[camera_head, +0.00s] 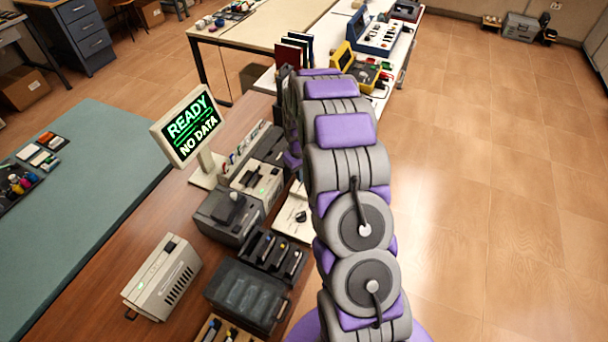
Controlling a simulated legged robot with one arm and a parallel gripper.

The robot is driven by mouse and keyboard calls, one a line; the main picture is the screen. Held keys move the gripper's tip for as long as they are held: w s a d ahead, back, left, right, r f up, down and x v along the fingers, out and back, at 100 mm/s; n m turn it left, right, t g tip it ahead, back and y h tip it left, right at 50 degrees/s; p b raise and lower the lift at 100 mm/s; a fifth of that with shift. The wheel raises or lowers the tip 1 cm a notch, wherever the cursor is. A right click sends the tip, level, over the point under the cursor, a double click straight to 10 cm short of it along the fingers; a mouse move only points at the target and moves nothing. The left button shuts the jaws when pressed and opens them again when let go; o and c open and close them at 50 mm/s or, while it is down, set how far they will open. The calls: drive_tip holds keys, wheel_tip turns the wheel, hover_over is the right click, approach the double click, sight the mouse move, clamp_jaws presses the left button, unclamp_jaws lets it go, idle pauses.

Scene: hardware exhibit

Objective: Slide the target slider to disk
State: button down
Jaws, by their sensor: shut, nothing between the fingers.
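My purple and grey arm rises from the bottom right and fills the middle of the picture. My gripper does not show; the arm links hide the area behind them. No slider or disk can be told for sure. A white panel with a small black knob (295,213) lies partly hidden just left of the arm. A dark unit with several slots (270,255) stands nearer on the brown bench. A screen (188,127) reads "READY" and "NO DATA".
The brown bench (215,270) also carries a beige vented box (163,277) and a dark clear-lidded case (246,295). A teal table (85,215) is at left. A white table with a yellow device (358,70) is behind the arm. The floor at right (500,200) is clear.

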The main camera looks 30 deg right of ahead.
drive_tip(key=shift+f, duration=1.35)
drive_tip(key=shift+w+d, duration=1.1)
drive_tip(key=shift+d, duration=0.25)
idle(1.0)
drive_tip(key=shift+s+a+p, duration=0.25)
drive_tip(key=shift+p, duration=0.1)
drive_tip(key=shift+r, duration=0.15)
drive_tip(key=shift+r+p, duration=1.05)
drive_tip(key=shift+r, duration=2.35)
